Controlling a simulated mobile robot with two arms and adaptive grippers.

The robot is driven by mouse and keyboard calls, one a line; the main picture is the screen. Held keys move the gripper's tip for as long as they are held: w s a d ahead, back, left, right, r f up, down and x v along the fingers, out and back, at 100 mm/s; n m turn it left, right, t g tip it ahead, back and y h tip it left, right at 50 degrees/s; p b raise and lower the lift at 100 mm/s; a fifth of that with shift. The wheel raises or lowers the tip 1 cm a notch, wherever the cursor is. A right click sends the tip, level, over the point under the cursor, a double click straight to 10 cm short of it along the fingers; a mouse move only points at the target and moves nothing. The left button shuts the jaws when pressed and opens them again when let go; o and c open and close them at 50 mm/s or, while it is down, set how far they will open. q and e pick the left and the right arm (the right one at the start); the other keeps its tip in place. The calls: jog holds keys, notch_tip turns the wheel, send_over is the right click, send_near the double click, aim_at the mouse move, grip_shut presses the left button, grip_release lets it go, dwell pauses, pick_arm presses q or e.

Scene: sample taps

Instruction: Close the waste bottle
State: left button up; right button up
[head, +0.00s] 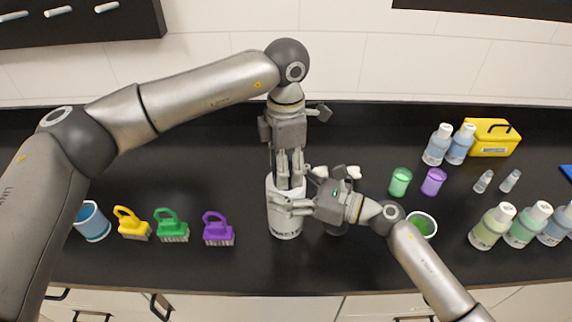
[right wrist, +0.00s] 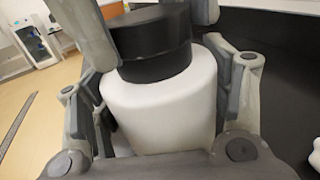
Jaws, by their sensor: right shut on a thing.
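The white waste bottle (head: 286,226) stands on the black bench in the middle of the head view, its dark lettering partly visible. In the right wrist view the white bottle (right wrist: 165,108) has a black cap (right wrist: 152,45) on its top. My right gripper (head: 282,204) is shut on the bottle's body from the right. My left gripper (head: 290,172) points down over the bottle top from above. Its fingers flank the cap in the right wrist view; whether they press on it is unclear. The cap is hidden in the head view.
Yellow (head: 132,224), green (head: 172,226) and purple (head: 218,229) brushes and a blue cup (head: 92,222) stand left. Green (head: 400,182) and purple (head: 433,182) cups, several capped bottles (head: 491,227) and a yellow box (head: 492,138) stand right. Small white pieces (head: 337,172) lie behind my right gripper.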

pick_arm(q)
jog(key=o, duration=1.1)
jog(key=shift+r, duration=2.25)
notch_tip(320, 180, up, 2)
jog(key=n, duration=0.4)
jog(key=r+n, duration=0.1)
jog(key=n, duration=0.1)
jog(key=shift+r, duration=0.25)
